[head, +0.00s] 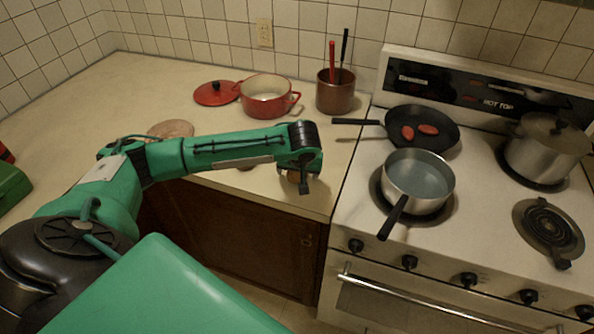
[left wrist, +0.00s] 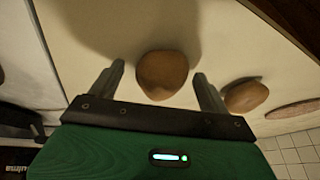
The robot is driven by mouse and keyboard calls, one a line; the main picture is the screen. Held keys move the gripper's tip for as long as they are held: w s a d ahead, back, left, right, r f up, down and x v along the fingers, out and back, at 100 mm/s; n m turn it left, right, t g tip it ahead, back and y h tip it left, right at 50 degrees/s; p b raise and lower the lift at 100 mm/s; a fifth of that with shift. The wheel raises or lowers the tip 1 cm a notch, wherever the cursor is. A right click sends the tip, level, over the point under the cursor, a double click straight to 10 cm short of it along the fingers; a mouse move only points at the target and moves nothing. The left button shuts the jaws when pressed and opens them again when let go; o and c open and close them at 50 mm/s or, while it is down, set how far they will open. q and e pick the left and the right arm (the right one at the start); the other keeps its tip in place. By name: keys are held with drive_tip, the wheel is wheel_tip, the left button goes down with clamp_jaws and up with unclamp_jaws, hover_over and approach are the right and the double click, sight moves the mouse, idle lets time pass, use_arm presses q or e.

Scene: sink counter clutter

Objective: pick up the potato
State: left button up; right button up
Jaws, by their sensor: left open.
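A brown potato (left wrist: 162,76) lies on the pale counter in the left wrist view, framed between the two fingers of my left gripper (left wrist: 159,72). The fingers are apart, with a gap on each side of the potato. I cannot tell how far down they reach beside it. In the head view my left gripper (head: 304,184) points down near the counter's front edge and hides most of the potato (head: 292,176). A second brown, potato-like item (left wrist: 246,96) lies to the right in the wrist view; it is mostly hidden behind my arm in the head view. My right gripper is not in view.
A round brown board (head: 170,129) lies behind my left arm. A red pot (head: 266,108), red lid (head: 214,93) and brown utensil pot (head: 335,97) stand at the back. Right of the gripper is the stove, with a saucepan (head: 417,181), black frying pan (head: 440,118) and lidded pot (head: 546,153).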

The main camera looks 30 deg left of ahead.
use_arm(q)
drive_tip(key=shift+c, duration=0.5)
drive_tip(key=c, duration=1.1)
drive_tip(key=shift+o, duration=0.2)
drive_tip(key=shift+r, duration=0.1)
